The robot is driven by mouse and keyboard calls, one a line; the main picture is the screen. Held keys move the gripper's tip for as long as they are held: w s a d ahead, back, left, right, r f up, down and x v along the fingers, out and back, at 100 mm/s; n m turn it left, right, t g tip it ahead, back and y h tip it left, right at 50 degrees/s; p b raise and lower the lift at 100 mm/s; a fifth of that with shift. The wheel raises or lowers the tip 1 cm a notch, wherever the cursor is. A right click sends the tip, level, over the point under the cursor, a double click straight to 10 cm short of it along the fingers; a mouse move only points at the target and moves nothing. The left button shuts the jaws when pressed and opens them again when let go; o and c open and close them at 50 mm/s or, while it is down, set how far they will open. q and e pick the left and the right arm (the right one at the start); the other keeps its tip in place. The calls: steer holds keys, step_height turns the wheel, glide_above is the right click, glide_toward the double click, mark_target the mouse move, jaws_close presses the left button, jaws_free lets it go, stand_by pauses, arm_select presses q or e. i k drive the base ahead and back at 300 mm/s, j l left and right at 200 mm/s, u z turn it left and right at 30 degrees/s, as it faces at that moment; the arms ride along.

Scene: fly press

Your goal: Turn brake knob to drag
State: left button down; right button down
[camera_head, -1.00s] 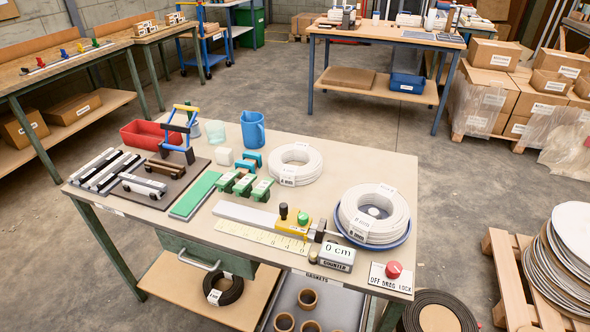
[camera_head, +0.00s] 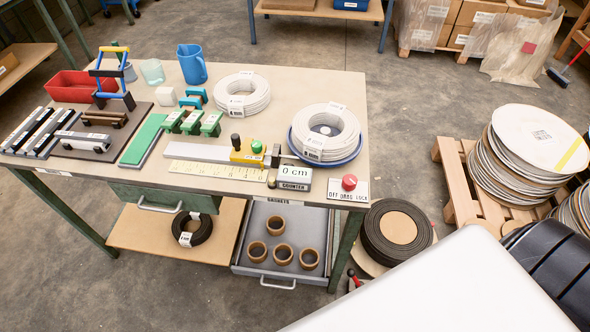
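The brake knob (camera_head: 349,182) is a small red round knob on a white plate (camera_head: 335,194) at the front right corner of the workbench. The plate is lettered OFF, DRAG and LOCK from left to right along its front. Which word the knob points to is too small to tell. Just behind the plate, a white coil (camera_head: 325,120) sits on a blue round base (camera_head: 325,160). Neither of my grippers is in view, and nothing touches the knob.
The counter (camera_head: 294,177), reading 0 cm, stands just left of the plate, with a yellow rule (camera_head: 215,171) further left. An open grey drawer (camera_head: 285,245) with brown rings projects below. A black coil (camera_head: 396,232) and a pallet of discs (camera_head: 528,145) stand on the right.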

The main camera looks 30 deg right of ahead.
mark_target(349, 183)
steer(key=z, duration=1.25)
